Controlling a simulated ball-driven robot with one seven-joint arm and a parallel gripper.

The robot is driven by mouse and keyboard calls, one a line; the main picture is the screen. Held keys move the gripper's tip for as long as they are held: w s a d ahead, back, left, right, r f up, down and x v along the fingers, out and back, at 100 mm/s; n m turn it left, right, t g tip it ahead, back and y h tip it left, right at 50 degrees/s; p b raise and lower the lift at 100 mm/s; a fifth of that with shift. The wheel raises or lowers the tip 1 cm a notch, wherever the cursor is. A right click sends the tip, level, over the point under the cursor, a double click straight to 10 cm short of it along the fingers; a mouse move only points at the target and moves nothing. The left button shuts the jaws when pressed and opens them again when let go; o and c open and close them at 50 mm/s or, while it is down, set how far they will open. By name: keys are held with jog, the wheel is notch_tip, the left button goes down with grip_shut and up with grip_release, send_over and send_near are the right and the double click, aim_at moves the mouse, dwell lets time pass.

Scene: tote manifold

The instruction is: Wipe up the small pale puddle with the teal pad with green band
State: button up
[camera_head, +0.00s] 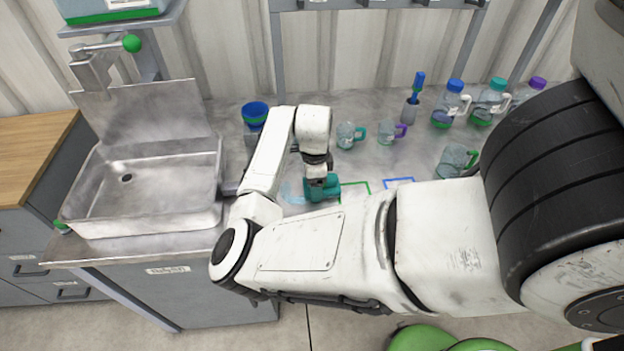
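The teal pad (324,189) is under my gripper (319,176), low over the metal counter. My gripper points down and its dark fingers meet the top of the pad, so it appears shut on it. The green band is hard to make out at this size. The small pale puddle (292,192) shows as a faint bluish patch on the counter just left of the pad. My arm hides part of the area around it. I cannot tell whether the pad touches the counter.
A metal sink (150,185) is at the left. Green (355,186) and blue (399,182) outlines mark the counter right of the pad. Clear mugs (346,136), (388,134), a tipped jug (456,160), a brush holder (410,111), bowls (255,114) and bottles (449,104) stand around.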

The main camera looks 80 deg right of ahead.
aim_at(288, 197)
jog(key=shift+s+a, duration=0.25)
jog(key=shift+a, duration=0.3)
jog(key=shift+w+a+b, duration=0.15)
jog(key=shift+w+a, duration=0.35)
jog(key=shift+w, duration=0.75)
jog(key=shift+w+a+b, duration=0.2)
jog(key=shift+w+a, duration=0.35)
jog(key=shift+w, duration=0.7)
jog(key=shift+w+a+b, duration=0.15)
jog(key=shift+w+a, duration=0.35)
jog(key=shift+w, duration=0.75)
jog(key=shift+w+a+r, duration=0.1)
jog(key=shift+w+a, duration=0.1)
jog(key=shift+w, duration=0.25)
jog(key=shift+w+a, duration=0.15)
jog(key=shift+w, duration=0.3)
